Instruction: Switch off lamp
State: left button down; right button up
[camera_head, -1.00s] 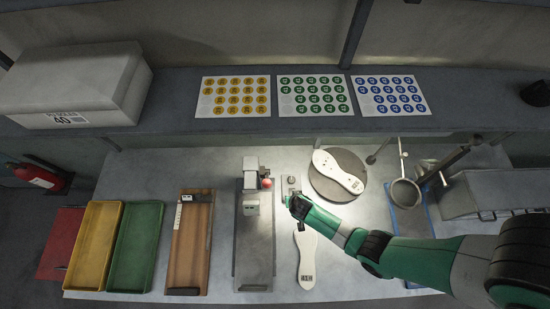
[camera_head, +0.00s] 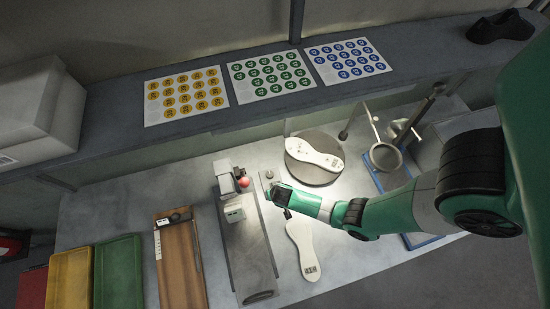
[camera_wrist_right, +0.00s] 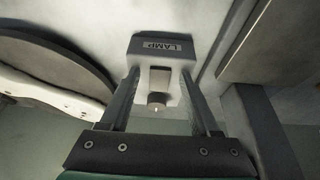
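The lamp switch box (camera_wrist_right: 165,47), a grey block with a LAMP label, fills the upper middle of the right wrist view. A small round knob (camera_wrist_right: 157,103) sticks out of it toward my camera. My right gripper (camera_wrist_right: 163,92) is open, its two dark fingers spread on either side of the knob; I cannot tell whether they touch the box. In the head view the gripper (camera_head: 270,189) is at the small grey switch plate (camera_head: 267,175), partly covering it. The worktop around it is brightly lit. My left gripper is not in view.
A round turntable (camera_head: 315,178) with a white sole (camera_head: 314,152) is just behind my right gripper. Another sole (camera_head: 301,245) lies in front. A grey fixture with a red ball (camera_head: 244,183) stands close to the left. A strainer (camera_head: 384,156) is at the right.

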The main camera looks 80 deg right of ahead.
grip_shut()
jog(key=p, duration=0.1)
jog(key=r+y+p, duration=0.1)
jog(key=shift+w+d+g+p, duration=0.15)
jog(key=shift+d+g+p, duration=0.15)
jog(key=shift+g, duration=0.1)
jog(key=shift+w+d+y+p, duration=0.1)
jog(key=shift+y+p, duration=0.2)
jog(key=shift+y, duration=0.2)
jog(key=shift+w+d+f+g+y, duration=0.1)
jog(key=shift+f+g+y, duration=0.05)
jog(key=shift+g+y, duration=0.45)
jog(key=shift+o, duration=0.6)
grip_release()
jog(key=shift+p, duration=0.3)
